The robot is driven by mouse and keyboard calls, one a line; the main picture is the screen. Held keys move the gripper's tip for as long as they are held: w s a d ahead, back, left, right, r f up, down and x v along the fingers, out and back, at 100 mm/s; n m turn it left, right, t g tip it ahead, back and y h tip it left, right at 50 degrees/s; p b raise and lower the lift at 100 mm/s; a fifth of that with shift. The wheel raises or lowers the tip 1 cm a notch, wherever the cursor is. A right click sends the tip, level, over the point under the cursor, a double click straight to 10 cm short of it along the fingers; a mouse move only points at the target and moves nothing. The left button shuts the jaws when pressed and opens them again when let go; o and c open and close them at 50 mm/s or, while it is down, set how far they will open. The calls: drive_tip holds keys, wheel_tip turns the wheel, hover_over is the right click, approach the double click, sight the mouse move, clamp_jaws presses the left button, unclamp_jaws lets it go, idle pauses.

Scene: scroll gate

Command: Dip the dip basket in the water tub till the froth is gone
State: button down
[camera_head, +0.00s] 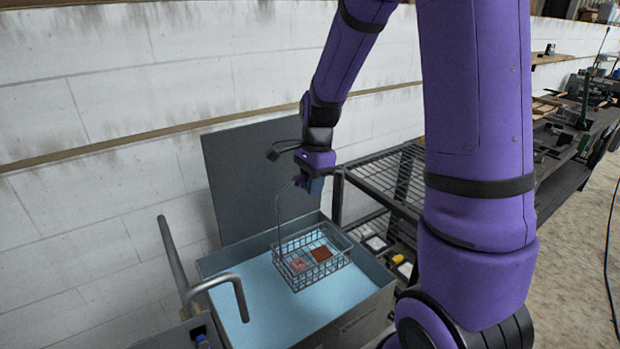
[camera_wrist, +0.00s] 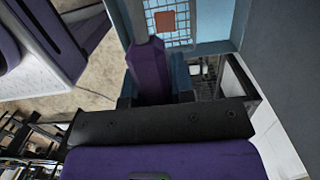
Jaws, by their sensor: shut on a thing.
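The dip basket (camera_head: 296,279) is a wire-mesh basket with a tall handle. It holds a few flat pieces, one of them reddish-brown. It hangs over or at the light-blue water of the water tub (camera_head: 371,309); I cannot tell how deep it sits. My gripper (camera_head: 309,186) is shut on the top of the basket's handle, above the tub's back right part. The wrist view shows the basket (camera_wrist: 183,42) beyond the gripper, with the reddish-brown piece in it. The handle grip is mostly hidden there. No froth shows clearly on the visible water.
A raised grey lid (camera_head: 252,178) stands behind the tub against the block wall. Bent grey pipe rails (camera_head: 172,255) stand at the tub's left. A dark wire-shelf rack (camera_head: 385,185) is close on the right. The water at the tub's front left is clear.

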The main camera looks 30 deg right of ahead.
sight(312, 262)
drive_tip(key=shift+f, duration=14.75)
